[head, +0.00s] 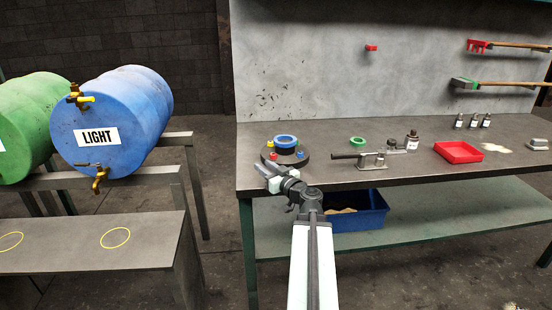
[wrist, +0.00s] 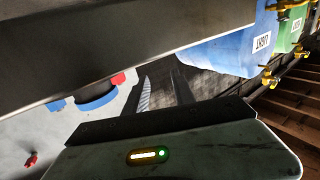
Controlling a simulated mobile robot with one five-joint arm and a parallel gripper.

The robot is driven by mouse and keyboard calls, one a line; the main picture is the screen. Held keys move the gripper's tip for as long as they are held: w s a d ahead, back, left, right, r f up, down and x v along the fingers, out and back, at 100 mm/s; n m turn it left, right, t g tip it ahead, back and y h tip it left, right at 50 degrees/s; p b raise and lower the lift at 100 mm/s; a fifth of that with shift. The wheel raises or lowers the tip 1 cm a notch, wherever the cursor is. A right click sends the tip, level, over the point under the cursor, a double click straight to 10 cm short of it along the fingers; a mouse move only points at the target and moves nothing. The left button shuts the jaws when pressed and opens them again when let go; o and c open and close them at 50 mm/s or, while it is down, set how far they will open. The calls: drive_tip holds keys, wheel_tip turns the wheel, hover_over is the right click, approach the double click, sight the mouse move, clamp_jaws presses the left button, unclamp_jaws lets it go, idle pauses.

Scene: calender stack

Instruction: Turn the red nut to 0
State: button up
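A dark round base (head: 302,160) stands at the left end of the bench with a blue ring (head: 286,139) on top. A small red part, which looks like the red nut (head: 273,156), is at its front left. The red part also shows beside the blue ring in the wrist view (wrist: 117,78), where the scene is upside down. A small blue part (head: 299,155) is at the front right. Any scale or number is too small to read. My gripper (wrist: 163,80) is open and empty, at the bench's front left corner, apart from the red part. In the head view, my gripper (head: 265,168) partly covers the base's front.
The bench (head: 350,182) also holds a green ring (head: 358,141), a lever fixture (head: 372,160), bottles and a red tray (head: 458,152). A blue bin (head: 355,217) is below. Blue (head: 110,120) and green (head: 25,120) drums stand left. A gap separates the bench and drum rack.

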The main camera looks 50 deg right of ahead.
sight(275, 156)
drive_tip(key=s+d+h, duration=0.1)
drive_tip(key=s+d, duration=0.1)
drive_tip(key=d, duration=0.1)
drive_tip(key=s+d+m+h, duration=0.1)
drive_tip(key=s+d, duration=0.2)
drive_tip(key=shift+s+g, duration=0.3)
drive_tip(key=x, duration=0.8)
drive_tip(key=shift+a, duration=0.1)
clamp_jaws()
